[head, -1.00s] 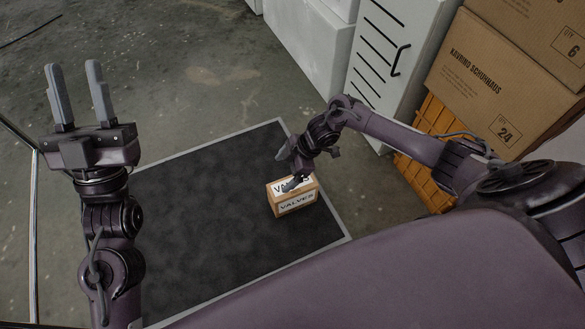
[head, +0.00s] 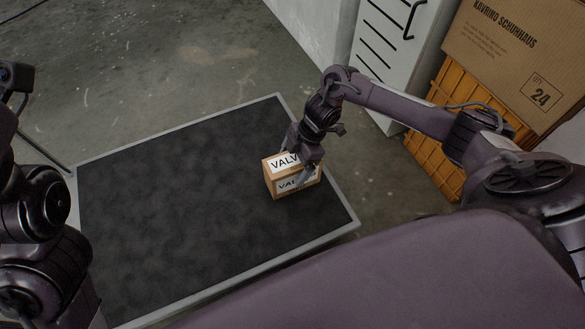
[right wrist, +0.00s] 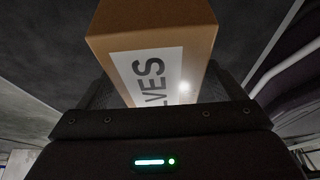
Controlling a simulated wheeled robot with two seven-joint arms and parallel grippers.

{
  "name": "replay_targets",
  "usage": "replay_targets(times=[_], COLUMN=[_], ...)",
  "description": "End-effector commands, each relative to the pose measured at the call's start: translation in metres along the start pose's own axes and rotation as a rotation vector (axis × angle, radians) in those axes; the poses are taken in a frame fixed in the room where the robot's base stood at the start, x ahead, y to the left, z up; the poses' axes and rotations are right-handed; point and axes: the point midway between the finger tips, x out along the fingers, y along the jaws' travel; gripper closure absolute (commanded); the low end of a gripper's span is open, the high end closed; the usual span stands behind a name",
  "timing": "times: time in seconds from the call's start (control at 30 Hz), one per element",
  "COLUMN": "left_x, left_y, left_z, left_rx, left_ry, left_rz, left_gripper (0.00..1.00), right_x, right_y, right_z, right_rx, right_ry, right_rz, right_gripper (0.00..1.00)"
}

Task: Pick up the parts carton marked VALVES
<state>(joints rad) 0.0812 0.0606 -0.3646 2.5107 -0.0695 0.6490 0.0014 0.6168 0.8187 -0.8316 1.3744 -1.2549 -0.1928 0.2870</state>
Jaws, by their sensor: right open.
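The parts carton (head: 283,189) is a small brown box with white labels, standing on the dark platform (head: 180,220) near its right side. The lettering VALV shows on top and VAL on its front, the rest covered by my right gripper (head: 300,168). My right gripper reaches down over the carton, one finger in front of its labelled side. In the right wrist view the carton (right wrist: 190,25) sits between the two open fingers (right wrist: 163,92), with LVES readable. I cannot tell whether either finger touches it. My left arm shows at the left edge; its gripper is out of view.
The platform has a light grey rim (head: 335,238) and is otherwise bare. A white cabinet (head: 385,60), an orange slatted crate (head: 432,150) and a large brown carton marked 24 (head: 505,60) stand at the upper right. Open concrete floor (head: 150,80) lies beyond the platform.

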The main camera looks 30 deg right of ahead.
Motion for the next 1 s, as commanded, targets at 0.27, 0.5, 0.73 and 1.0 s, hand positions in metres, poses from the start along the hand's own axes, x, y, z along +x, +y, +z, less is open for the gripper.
replay_targets(times=[0.27, 0.5, 0.73, 1.0], left_x=[0.007, 0.008, 0.009, 0.009], left_y=[0.007, 0.007, 0.006, 0.006], left_z=[-0.008, -0.007, -0.007, -0.007], left_rx=[0.004, 0.004, 0.004, 0.004], left_ry=[0.041, 0.041, 0.041, 0.041], left_rz=[0.025, 0.025, 0.025, 0.025], left_gripper=[0.64, 0.64, 0.64, 0.64], right_x=[0.027, 0.026, 0.027, 0.028], right_y=[0.000, 0.000, 0.000, 0.000], right_z=[-0.001, -0.001, 0.000, 0.000], right_rx=[0.000, 0.000, 0.001, 0.000], right_ry=[0.002, 0.001, 0.001, 0.001], right_rz=[0.001, 0.001, 0.001, 0.001], right_gripper=[0.11, 0.11, 0.11, 0.34])
